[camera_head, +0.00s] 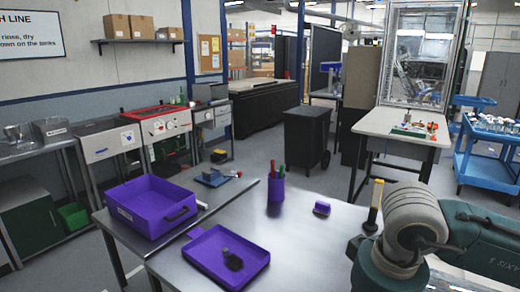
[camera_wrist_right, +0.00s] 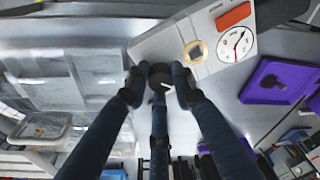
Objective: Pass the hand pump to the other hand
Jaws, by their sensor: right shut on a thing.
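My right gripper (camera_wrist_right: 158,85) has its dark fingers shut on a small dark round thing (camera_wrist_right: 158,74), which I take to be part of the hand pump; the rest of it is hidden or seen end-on. In the head view my right arm comes in at the lower right, and its wrist hides the fingers. A slim upright yellow and black thing (camera_head: 375,203) shows just left of that wrist; I cannot tell whether it is the held pump. My left gripper is not in view.
A purple tray (camera_head: 196,274) with a dark item (camera_head: 232,261) and a purple bin (camera_head: 126,221) stand at the left. A purple pen cup (camera_head: 275,195) and a small purple block (camera_head: 321,208) stand farther back. A grey panel with a dial (camera_wrist_right: 237,44) lies beyond the right fingers.

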